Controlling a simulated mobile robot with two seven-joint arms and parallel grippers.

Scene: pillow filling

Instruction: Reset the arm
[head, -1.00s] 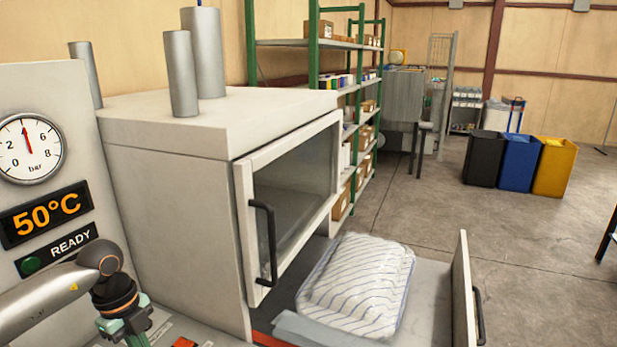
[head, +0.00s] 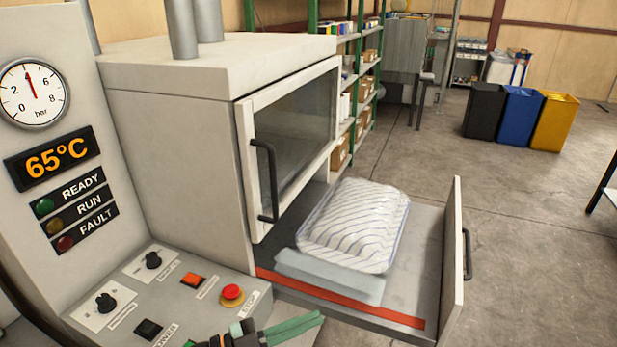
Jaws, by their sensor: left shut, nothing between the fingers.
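My left gripper (head: 296,328) is at the bottom edge of the head view. Its green fingers are shut and empty, pointing right, near the front right corner of the control panel (head: 203,325). Most of the left arm is below the frame. The panel carries knobs, an orange-red switch (head: 193,280), a black switch (head: 148,329) and a red stop button (head: 232,293). The display (head: 56,158) reads 65°C. My right gripper is not in view.
A striped pillow in clear wrapping (head: 356,228) lies on the pulled-out drawer (head: 412,275) of the machine (head: 175,130). A folded grey-blue piece (head: 330,277) lies in front of it.

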